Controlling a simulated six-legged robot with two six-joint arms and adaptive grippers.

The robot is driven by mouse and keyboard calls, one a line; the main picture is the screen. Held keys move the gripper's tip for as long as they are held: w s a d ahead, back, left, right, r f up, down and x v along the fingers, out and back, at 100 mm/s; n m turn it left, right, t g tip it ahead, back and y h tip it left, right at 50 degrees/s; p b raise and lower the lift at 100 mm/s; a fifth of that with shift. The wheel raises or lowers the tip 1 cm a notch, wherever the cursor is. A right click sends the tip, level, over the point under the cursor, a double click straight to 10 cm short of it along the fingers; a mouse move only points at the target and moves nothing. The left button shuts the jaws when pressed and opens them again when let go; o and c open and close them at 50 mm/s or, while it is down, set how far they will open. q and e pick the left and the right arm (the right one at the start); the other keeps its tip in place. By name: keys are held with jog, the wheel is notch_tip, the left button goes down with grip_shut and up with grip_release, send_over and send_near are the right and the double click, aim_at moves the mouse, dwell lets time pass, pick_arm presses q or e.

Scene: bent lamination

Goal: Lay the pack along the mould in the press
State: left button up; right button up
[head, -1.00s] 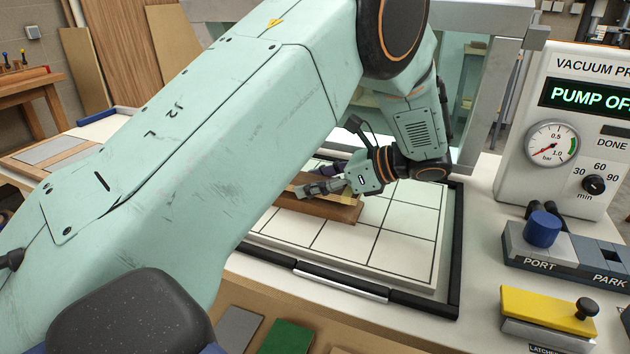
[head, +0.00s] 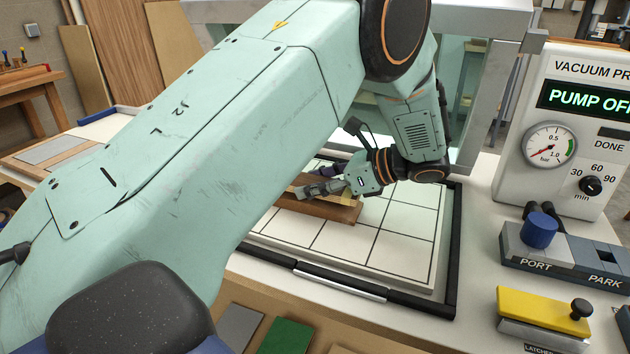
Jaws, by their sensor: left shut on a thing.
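My left gripper (head: 325,187) reaches over the press bed (head: 405,225), a white plate with a dark grid. Its jaws are shut on the pale wooden pack (head: 349,198), of which only small parts show at the fingers. The brown wooden mould (head: 322,208) lies on the bed directly below the fingers. Pack and mould look very close, but I cannot tell whether they touch along their length. My left arm hides the far left end of both. My right gripper is not in view.
A black frame (head: 375,295) edges the bed. At the right stand the vacuum panel (head: 570,130) reading PUMP OFF, a blue knob (head: 540,231) at PORT, and a yellow latch block (head: 540,309). A green piece (head: 287,336) lies at the front.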

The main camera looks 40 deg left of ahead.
pick_arm(q)
jog(key=shift+s+d+f, duration=0.15)
jog(key=shift+s+f, duration=0.05)
jog(key=shift+f, duration=0.75)
dwell(1.0)
jog(key=o, duration=1.3)
jog(key=shift+s, duration=0.15)
jog(key=v, duration=1)
jog(key=shift+w+d+r, duration=0.15)
jog(key=shift+w+r, duration=0.1)
jog(key=shift+r, duration=0.2)
jog(key=shift+w+d+r, duration=0.25)
jog(key=shift+w+d, duration=0.15)
jog(key=shift+d, duration=0.2)
jog(key=shift+s+r, duration=0.1)
